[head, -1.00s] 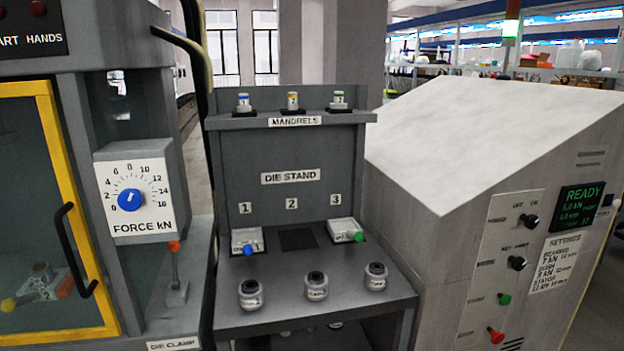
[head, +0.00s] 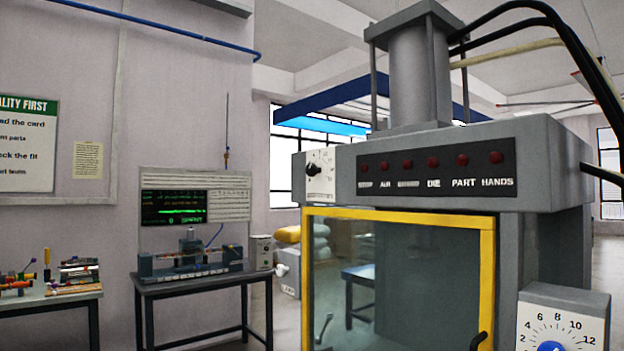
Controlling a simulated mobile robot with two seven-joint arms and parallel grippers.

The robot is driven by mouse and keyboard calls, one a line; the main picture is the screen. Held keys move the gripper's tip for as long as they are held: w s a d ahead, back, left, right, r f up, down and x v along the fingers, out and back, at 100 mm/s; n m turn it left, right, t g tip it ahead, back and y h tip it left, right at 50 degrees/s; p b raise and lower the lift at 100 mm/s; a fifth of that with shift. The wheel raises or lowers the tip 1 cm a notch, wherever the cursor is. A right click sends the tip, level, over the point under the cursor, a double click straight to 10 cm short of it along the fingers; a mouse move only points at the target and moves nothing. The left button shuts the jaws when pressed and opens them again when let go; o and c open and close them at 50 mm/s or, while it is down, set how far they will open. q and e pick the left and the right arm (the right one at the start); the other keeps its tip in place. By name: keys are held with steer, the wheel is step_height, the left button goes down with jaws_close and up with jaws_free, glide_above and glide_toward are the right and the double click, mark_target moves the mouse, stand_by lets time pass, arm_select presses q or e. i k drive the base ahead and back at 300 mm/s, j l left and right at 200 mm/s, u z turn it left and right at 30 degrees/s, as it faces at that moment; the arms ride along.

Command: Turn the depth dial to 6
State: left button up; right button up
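A small white dial plate (head: 321,178) with a dark knob (head: 313,168) is on the upper left front of the press (head: 436,178). Its lettering is too small to read, so I cannot tell whether it is the depth dial or where it points. A larger white dial plate (head: 563,325) with a blue knob (head: 551,346) is cut off at the lower right. Neither of my grippers is in view.
The press has a yellow-framed glass door (head: 488,270) with a black handle (head: 479,341). Black hoses (head: 555,22) run at the upper right. A dark table (head: 205,283) with a test device stands left of the press, and another bench (head: 52,295) is at far left.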

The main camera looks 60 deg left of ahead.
mark_target(312, 170)
steer(key=u, duration=1.9)
